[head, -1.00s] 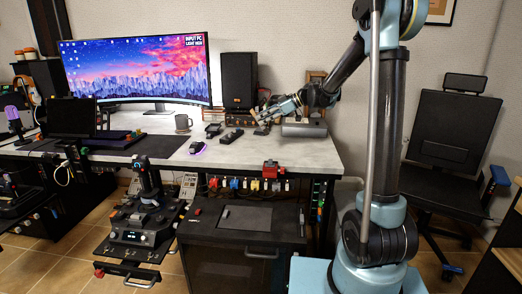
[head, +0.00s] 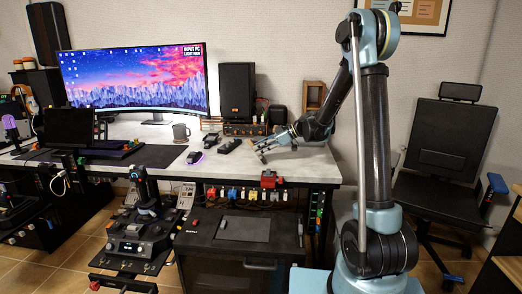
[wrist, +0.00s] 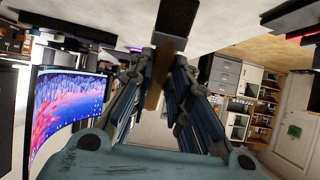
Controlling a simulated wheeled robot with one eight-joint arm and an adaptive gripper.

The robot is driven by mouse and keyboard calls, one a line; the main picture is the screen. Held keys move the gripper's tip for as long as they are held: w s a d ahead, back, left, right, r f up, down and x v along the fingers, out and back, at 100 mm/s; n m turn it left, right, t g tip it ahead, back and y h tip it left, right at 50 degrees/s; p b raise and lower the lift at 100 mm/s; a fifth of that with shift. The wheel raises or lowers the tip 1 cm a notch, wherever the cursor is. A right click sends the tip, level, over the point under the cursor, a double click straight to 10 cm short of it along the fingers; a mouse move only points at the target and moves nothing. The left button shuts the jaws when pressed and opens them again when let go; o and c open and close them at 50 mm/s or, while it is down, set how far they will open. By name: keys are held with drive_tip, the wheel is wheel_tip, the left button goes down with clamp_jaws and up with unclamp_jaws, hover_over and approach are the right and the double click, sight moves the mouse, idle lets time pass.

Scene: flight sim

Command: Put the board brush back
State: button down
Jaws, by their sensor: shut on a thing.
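The board brush shows in the wrist view as a brown wooden strip (wrist: 158,75) with a black block (wrist: 177,20) at its far end. My gripper (wrist: 158,88) is shut on the wooden part, with a finger on each side. In the head view my gripper (head: 263,148) is low over the right part of the desk (head: 310,168). The brush is too small there to make out clearly. I cannot tell whether it touches the desk.
A black speaker (head: 237,90) and an audio box (head: 246,129) stand behind my gripper. A small wooden frame (head: 314,95) is at the back right. A black remote-like device (head: 230,146), a purple-lit mouse (head: 195,158) and a mug (head: 181,133) are to the left.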

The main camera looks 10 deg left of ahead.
drive_tip(key=c, duration=1.5)
unclamp_jaws()
drive_tip(key=s+v, duration=0.1)
drive_tip(key=v, duration=1.1)
drive_tip(key=s+d+f+m+t+h, duration=0.1)
drive_tip(key=s+d+m+h, duration=0.2)
drive_tip(key=s+d+m, duration=0.45)
drive_tip(key=s+d+f+m+t+h, duration=0.1)
drive_tip(key=s+d+m+h, duration=0.2)
drive_tip(key=s, duration=0.8)
drive_tip(key=s+d+f+m+h, duration=0.2)
drive_tip(key=s+d+f, duration=0.1)
drive_tip(key=s+d, duration=0.2)
drive_tip(key=s+d+f+m+h, duration=0.2)
drive_tip(key=s+d+f+m, duration=0.1)
drive_tip(key=s, duration=0.4)
drive_tip(key=s+d+f+m+t+h, duration=0.1)
drive_tip(key=s+d+f+m+h, duration=0.1)
drive_tip(key=s+d, duration=0.4)
drive_tip(key=shift+d+f+m, duration=0.25)
drive_tip(key=shift+d+f, duration=0.15)
drive_tip(key=shift+f, duration=0.25)
drive_tip(key=shift+d+f+m, duration=0.2)
drive_tip(key=shift+d+f, duration=0.2)
drive_tip(key=shift+f, duration=0.3)
